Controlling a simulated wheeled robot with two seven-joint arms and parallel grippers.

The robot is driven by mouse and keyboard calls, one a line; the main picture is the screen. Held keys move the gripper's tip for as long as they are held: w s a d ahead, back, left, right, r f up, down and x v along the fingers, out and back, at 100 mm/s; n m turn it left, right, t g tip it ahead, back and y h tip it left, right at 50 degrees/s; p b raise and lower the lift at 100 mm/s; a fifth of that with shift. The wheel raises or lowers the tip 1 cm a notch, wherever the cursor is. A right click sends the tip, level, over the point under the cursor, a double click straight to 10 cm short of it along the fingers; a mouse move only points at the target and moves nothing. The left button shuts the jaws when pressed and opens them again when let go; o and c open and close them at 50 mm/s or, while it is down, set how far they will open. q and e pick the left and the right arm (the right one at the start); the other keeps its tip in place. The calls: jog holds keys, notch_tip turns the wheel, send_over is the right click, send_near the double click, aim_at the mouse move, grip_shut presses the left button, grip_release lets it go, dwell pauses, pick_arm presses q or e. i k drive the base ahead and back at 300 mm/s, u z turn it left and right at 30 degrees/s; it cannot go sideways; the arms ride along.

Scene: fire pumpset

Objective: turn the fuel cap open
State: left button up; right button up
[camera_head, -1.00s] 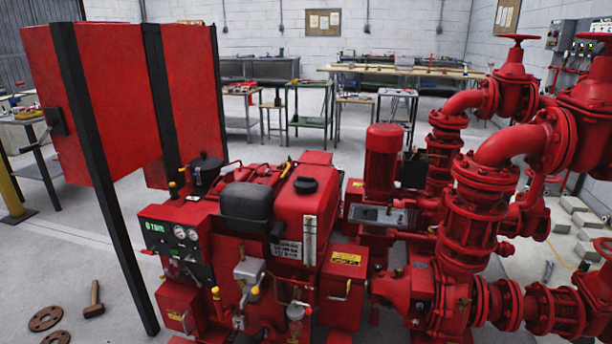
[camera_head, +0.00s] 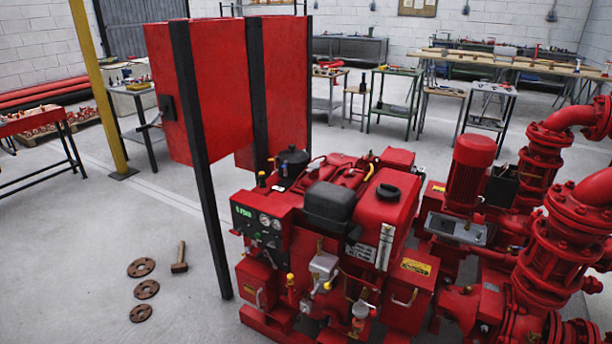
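The fuel cap (camera_head: 388,192) is a round black cap on top of the red fuel tank (camera_head: 378,218) of the pumpset, right of the middle in the head view. It sits on its opening; its thread is hidden. A dark grey box-shaped part (camera_head: 330,203) stands just left of the tank. A clear level gauge (camera_head: 385,246) runs down the tank's front face. Neither of my grippers shows in the view.
Red pipes and valves (camera_head: 545,230) crowd the right. Rusty flanges (camera_head: 145,289) and a hammer (camera_head: 179,258) lie on the floor at left. Open floor lies left of the engine (camera_head: 80,250).

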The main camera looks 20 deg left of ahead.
aim_at(384, 190)
jog(key=u, duration=1.15)
jog(key=i, duration=1.4)
jog(key=z, duration=0.95)
